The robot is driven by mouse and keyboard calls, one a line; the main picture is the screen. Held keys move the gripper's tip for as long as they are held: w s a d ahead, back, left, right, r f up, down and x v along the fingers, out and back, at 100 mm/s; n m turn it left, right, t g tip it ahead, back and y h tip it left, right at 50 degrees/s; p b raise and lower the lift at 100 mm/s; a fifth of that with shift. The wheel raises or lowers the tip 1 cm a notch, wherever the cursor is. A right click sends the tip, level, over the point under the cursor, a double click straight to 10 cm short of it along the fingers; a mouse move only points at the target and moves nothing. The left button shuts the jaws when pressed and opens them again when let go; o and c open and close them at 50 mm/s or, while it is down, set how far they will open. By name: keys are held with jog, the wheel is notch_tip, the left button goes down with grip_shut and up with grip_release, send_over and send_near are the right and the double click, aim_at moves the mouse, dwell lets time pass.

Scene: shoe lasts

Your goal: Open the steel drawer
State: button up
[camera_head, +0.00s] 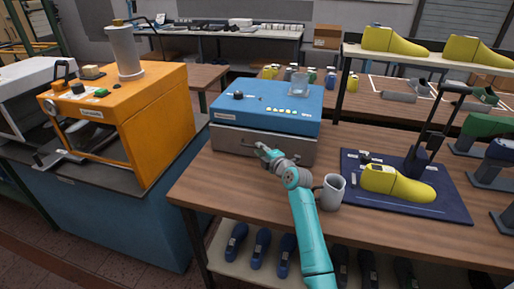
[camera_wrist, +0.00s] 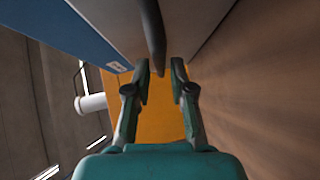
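The steel drawer (camera_head: 226,139) is the grey front under a blue machine (camera_head: 262,105) on the wooden table, and looks shut. Its dark bar handle (camera_wrist: 154,35) runs down from the top of the wrist view, and its near end lies between my fingertips. My gripper (camera_head: 262,150) is at the drawer front in the head view, covering part of the handle. In the wrist view my gripper (camera_wrist: 159,70) has its two fingers apart, with gaps beside the bar. I cannot tell whether either finger touches it.
A dark blue mat (camera_head: 440,207) with a yellow shoe last (camera_head: 397,184) lies further right. An orange machine (camera_head: 150,115) stands left, across a gap. The tabletop directly before the drawer is mostly clear.

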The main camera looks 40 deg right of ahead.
jog(key=shift+w+d+f, duration=0.1)
jog(key=shift+w+f, duration=0.05)
jog(key=shift+w, duration=0.65)
jog(key=shift+w+f, duration=0.1)
jog(key=shift+w, duration=0.65)
grip_shut()
